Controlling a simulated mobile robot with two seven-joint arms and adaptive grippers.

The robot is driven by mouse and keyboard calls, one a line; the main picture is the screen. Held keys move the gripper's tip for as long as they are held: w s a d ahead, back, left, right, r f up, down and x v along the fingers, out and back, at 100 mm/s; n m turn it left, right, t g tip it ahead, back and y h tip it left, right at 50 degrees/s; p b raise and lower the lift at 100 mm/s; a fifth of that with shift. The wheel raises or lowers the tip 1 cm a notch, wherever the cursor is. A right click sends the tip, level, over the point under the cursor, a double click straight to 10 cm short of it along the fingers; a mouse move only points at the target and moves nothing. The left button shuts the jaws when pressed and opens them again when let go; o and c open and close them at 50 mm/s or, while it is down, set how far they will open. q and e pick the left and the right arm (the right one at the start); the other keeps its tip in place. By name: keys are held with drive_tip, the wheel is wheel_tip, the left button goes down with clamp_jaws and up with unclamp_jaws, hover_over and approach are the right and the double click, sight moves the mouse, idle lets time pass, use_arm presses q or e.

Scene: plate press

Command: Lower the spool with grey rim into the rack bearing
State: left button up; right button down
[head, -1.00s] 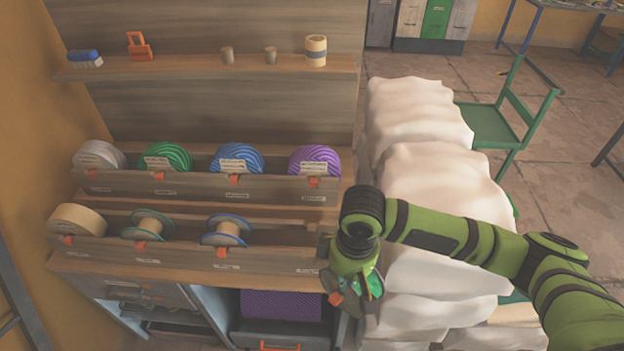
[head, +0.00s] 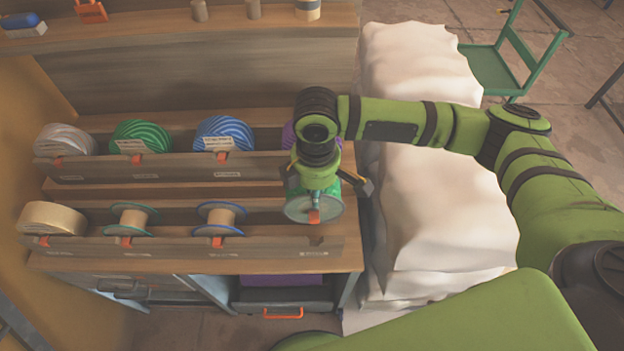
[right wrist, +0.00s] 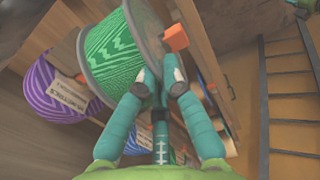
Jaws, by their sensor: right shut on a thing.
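The spool with grey rim (head: 314,209) is wound with green cord and hangs from my right gripper (head: 328,184) above the right end of the lower rack (head: 270,245). In the right wrist view, the fingers of my right gripper (right wrist: 158,75) are shut at the rim of the spool (right wrist: 112,48); an orange tab (right wrist: 175,38) shows beside it. A notch of the rack bearing (head: 317,240) shows in the front rail just below the spool. The spool is apart from it. The rear side of the bearing is hidden. My left gripper is not in view.
A teal-rimmed spool (head: 132,218), a blue-rimmed spool (head: 221,217) and a tan roll (head: 52,217) sit left in the lower rack. The upper rack holds several cord rolls; the purple one (right wrist: 45,92) is close behind my gripper.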

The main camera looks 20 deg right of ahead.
sight(315, 209)
drive_tip(key=shift+s+f, duration=0.25)
drive_tip(key=shift+f, duration=1)
drive_tip(key=f+b, duration=0.2)
drive_tip(key=f, duration=0.1)
drive_tip(key=shift+w+f, duration=0.2)
drive_tip(key=shift+f, duration=0.1)
drive_tip(key=shift+f+b, duration=0.3)
drive_tip(key=shift+b, duration=0.35)
wheel_tip(315, 209, down, 4)
drive_tip(key=b, duration=0.4)
drive_tip(key=shift+r, duration=0.25)
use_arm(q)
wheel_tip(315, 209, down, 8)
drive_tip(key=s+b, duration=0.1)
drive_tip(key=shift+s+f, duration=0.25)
use_arm(e)
wheel_tip(315, 209, down, 2)
drive_tip(key=shift+f, duration=0.25)
